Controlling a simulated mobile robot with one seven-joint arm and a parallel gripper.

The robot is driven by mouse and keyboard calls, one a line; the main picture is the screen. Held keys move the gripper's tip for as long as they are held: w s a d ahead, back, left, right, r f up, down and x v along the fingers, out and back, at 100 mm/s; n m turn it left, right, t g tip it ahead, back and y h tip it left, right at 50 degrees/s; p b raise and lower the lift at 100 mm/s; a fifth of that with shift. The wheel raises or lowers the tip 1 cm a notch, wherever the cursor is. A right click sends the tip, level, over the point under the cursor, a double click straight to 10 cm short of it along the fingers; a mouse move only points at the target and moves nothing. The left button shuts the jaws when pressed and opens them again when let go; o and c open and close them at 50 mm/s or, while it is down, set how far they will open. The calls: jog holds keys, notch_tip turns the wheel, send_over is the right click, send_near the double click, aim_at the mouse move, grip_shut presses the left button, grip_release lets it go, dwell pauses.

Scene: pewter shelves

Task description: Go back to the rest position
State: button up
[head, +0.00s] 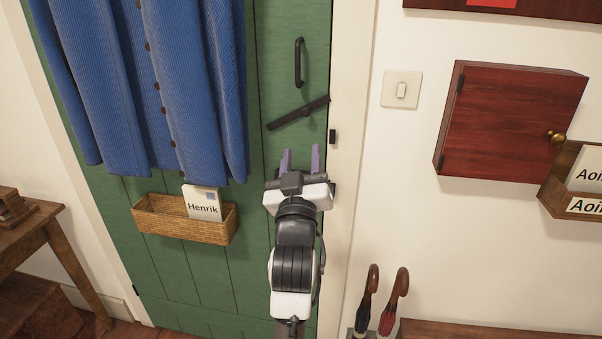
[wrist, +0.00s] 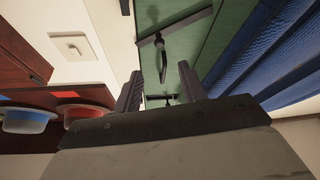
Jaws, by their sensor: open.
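My gripper (head: 300,157) is in front of the green door (head: 290,70), near its right edge. Its two purple fingers are spread apart with nothing between them. In the head view they point up the door, just below a slanted black bar (head: 297,113); contact cannot be told. A vertical black handle (head: 298,62) is higher on the door. The wrist view shows the open fingers (wrist: 161,80) with green door and black fittings beyond them.
A blue garment (head: 150,80) hangs on the door above a wicker basket (head: 165,221) holding a "Henrik" card (head: 203,204). A red cabinet (head: 508,120), light switch (head: 402,89) and umbrellas (head: 388,305) are right. A wooden table (head: 35,232) stands left.

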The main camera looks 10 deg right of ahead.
jog(key=shift+v, duration=0.85)
